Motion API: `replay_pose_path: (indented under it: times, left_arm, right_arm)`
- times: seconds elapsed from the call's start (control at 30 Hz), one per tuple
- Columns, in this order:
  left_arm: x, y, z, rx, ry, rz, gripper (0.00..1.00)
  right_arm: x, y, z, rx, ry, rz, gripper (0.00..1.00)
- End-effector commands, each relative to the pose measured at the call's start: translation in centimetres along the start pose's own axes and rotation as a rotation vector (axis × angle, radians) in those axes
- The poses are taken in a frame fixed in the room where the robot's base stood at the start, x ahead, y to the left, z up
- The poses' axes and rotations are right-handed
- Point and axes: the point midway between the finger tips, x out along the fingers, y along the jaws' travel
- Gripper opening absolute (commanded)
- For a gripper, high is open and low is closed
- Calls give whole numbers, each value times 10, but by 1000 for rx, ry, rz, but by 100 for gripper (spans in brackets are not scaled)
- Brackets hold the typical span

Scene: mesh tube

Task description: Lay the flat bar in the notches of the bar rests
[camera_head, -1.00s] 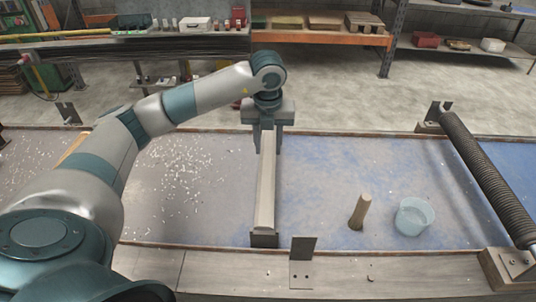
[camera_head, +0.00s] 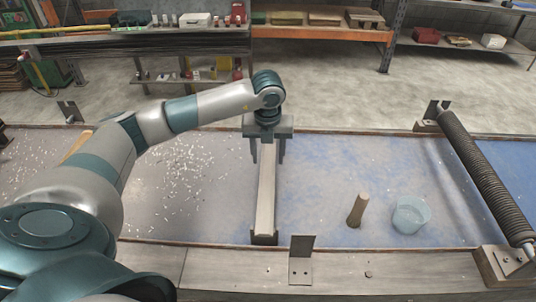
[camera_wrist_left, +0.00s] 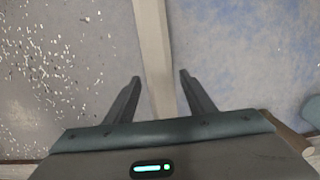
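The long, pale flat bar (camera_head: 265,200) runs from near to far across the table. Its near end is at a small dark block (camera_head: 264,239) by the front rail, which looks like a bar rest. Whether the bar sits down in a notch there is too small to tell. My left gripper (camera_head: 268,160) hides the far part of the bar and any far rest. In the left wrist view the bar (camera_wrist_left: 152,45) runs between the two spread fingers (camera_wrist_left: 160,77), with gaps on both sides. My left gripper is open. My right gripper is not in view.
A dark ribbed tube (camera_head: 485,175) spans the far right. An upright metal plate (camera_head: 301,258) stands on the front rail. White bits (camera_head: 185,175) lie scattered on the left.

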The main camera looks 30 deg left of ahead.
Motion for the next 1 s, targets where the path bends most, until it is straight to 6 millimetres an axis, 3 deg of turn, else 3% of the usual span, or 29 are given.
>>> replay_pose_path:
  times: [0.43, 0.57, 0.77, 1.0]
  left_arm:
    - [-4, 0, 0, 0, 0, 0, 53]
    - [-10, -1, 1, 0, -2, -3, 53]
    - [-38, -1, 1, 0, -4, -4, 53]
    - [-83, -1, 1, 0, -5, -4, 53]
  right_arm:
    - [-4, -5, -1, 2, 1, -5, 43]
    - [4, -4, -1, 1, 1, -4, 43]
    - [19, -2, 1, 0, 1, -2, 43]
    - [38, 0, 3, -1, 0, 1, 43]
